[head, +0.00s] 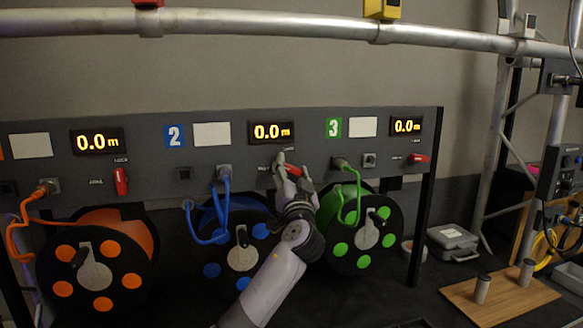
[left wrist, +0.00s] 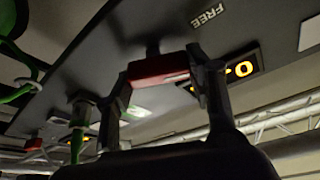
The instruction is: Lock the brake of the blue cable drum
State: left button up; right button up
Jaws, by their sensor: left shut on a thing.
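The blue cable drum (head: 242,258), with blue dots and a blue cable, hangs under the panel sign 2 (head: 174,136). Its red brake lever (head: 293,170) is on the grey panel, below the 0.0 m display (head: 271,132). My left gripper (head: 290,174) is at this lever. In the left wrist view the red lever (left wrist: 160,70) lies between the two fingers, and the gripper is shut on it. A FREE label (left wrist: 208,16) shows beside it. My gripper partly hides the lever in the head view, so its exact angle is hard to tell. My right gripper is not in view.
The orange drum (head: 95,268) stands left, its red lever (head: 121,181) upright. The green drum (head: 364,238) stands close right of my arm, its lever (head: 418,158) roughly level. Blue cables (head: 222,205) and green cables (head: 350,190) hang near my gripper. A truss tube (head: 230,26) runs above.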

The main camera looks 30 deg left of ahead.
pick_arm(q)
jog(key=m+h+p, duration=0.1)
jog(key=m+p, duration=0.3)
jog(key=p, duration=0.1)
jog(key=m+h+p, duration=0.2)
jog(key=m+p, duration=0.2)
jog(key=p, duration=0.1)
jog(key=m+h+p, duration=0.2)
jog(key=m+p, duration=0.2)
jog(key=p, duration=0.1)
jog(key=shift+w+d+r+m, duration=0.1)
jog(key=shift+r+m, duration=0.25)
jog(key=shift+m, duration=0.05)
jog(key=shift+f+m+g+h+p, duration=0.3)
jog(key=shift+m+g+p, duration=0.2)
jog(key=shift+m+p, duration=0.7)
jog(key=o, duration=1.2)
jog(key=shift+w+d, duration=0.1)
jog(key=shift+c, duration=0.2)
jog(key=v, duration=1.2)
